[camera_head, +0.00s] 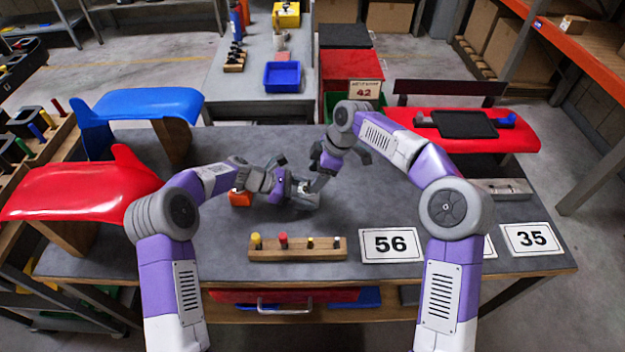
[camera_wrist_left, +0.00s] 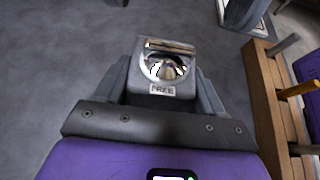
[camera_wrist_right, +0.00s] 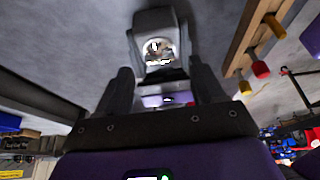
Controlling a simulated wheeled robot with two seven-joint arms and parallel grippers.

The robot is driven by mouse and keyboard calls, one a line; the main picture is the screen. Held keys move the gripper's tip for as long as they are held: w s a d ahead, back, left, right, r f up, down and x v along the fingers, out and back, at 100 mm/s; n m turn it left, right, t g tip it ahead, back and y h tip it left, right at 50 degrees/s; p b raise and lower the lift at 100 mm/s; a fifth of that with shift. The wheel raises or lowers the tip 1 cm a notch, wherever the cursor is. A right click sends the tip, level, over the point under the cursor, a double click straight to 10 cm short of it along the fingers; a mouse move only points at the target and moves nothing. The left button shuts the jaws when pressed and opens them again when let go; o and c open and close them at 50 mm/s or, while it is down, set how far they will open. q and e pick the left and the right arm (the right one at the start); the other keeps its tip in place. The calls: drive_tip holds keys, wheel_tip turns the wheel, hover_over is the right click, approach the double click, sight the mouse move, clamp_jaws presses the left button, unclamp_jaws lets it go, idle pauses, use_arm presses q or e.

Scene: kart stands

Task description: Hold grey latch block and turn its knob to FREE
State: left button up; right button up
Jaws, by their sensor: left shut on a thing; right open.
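The grey latch block (camera_wrist_left: 165,48) is on the grey table top. In the left wrist view its shiny chrome knob (camera_wrist_left: 167,67) faces up, with a FREE label (camera_wrist_left: 162,90) on the near edge. My left gripper (camera_wrist_left: 163,85) is shut on the block, one finger on each side. In the head view the block (camera_head: 304,201) is partly hidden by my grippers. My right gripper (camera_wrist_right: 161,85) is open, its fingers pointing toward the block and knob (camera_wrist_right: 159,52) with a gap between. I cannot tell which way the knob is turned.
A wooden peg rack (camera_head: 297,254) stands near the table's front edge, beside cards 56 (camera_head: 390,245) and 35 (camera_head: 532,239). An orange block (camera_head: 240,198) sits left of my left gripper. Red (camera_head: 80,190) and blue (camera_head: 140,103) panels stand at left.

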drive_tip(key=shift+x, duration=1.45)
drive_tip(key=shift+c, duration=0.3)
drive_tip(key=c, duration=1)
